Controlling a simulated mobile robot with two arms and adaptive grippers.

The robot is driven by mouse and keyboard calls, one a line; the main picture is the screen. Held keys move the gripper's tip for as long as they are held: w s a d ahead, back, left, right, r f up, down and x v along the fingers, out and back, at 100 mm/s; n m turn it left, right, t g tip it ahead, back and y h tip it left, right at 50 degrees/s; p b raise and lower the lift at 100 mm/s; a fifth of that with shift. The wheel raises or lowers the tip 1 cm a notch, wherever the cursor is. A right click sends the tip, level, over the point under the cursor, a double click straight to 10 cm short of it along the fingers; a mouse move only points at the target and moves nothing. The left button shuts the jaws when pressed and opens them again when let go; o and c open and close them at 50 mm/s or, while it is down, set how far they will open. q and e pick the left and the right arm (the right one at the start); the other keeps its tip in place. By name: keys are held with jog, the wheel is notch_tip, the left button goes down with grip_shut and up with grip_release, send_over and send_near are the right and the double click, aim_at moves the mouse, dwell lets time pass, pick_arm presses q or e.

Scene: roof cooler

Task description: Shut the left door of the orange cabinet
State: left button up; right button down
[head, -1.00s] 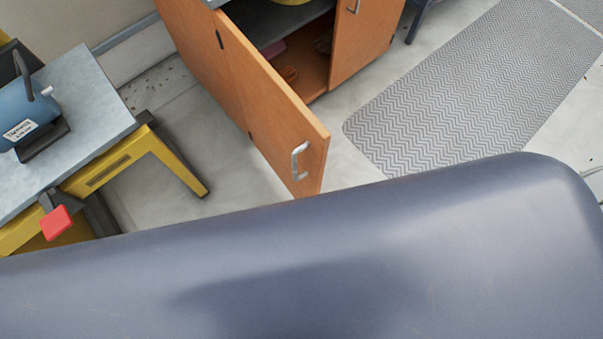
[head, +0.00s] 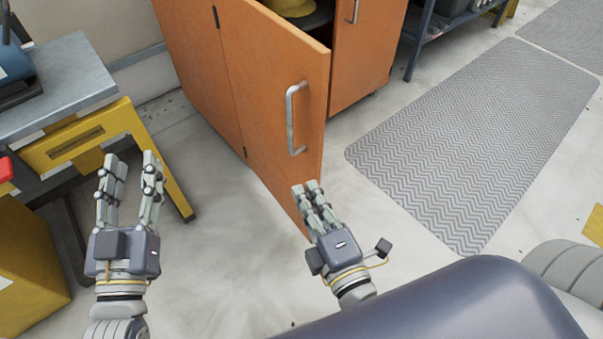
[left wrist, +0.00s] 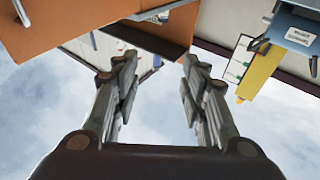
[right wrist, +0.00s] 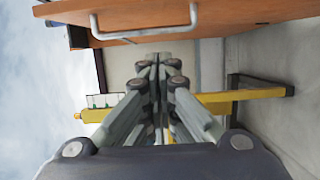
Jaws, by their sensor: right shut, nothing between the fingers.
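The orange cabinet (head: 188,60) stands at the top of the head view. Its left door (head: 265,100) is swung open, its free edge towards me, with a silver bar handle (head: 292,118) on its outer face. My right gripper (head: 308,190) is shut and empty by the door's lower free corner; I cannot tell whether it touches. The right wrist view shows the handle (right wrist: 145,36) beyond the shut fingers (right wrist: 158,62). My left gripper (head: 132,163) is open and empty, left of the door. Its spread fingers also show in the left wrist view (left wrist: 156,62).
A yellow-framed workbench (head: 90,140) stands left of the cabinet, near my left gripper. A yellow hat (head: 290,6) shows inside the cabinet. A grey patterned mat (head: 480,130) lies on the floor at right. A dark metal rack (head: 425,35) stands behind it. Floor between bench and door is clear.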

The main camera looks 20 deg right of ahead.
pick_arm(q)
jog(key=s+a+f+g+y+p, duration=0.25)
jog(key=f+g, duration=0.25)
jog(key=f, duration=0.3)
jog(key=s+a+f+g+y+p, duration=0.1)
jog(key=s+f+g+p, duration=0.15)
jog(key=f+g, duration=0.4)
jog(key=s+a+f+g+p, duration=0.1)
jog(key=s+a+f+g, duration=0.1)
jog(key=s, duration=0.4)
jog(key=s+a+f+g+y+p, duration=0.1)
jog(key=s+a+f+g+p, duration=0.1)
jog(key=s, duration=0.4)
jog(key=shift+s+f+n+g, duration=0.3)
jog(key=shift+f+n+g, duration=0.1)
jog(key=shift+f+g, duration=0.25)
pick_arm(e)
send_over(308, 146)
jog(key=s+a, duration=0.2)
jog(key=s, duration=0.3)
jog(key=shift+w+a+r, duration=0.1)
jog(key=shift+w+r, duration=0.05)
jog(key=shift+r, duration=0.1)
pick_arm(q)
jog(key=shift+a, duration=0.1)
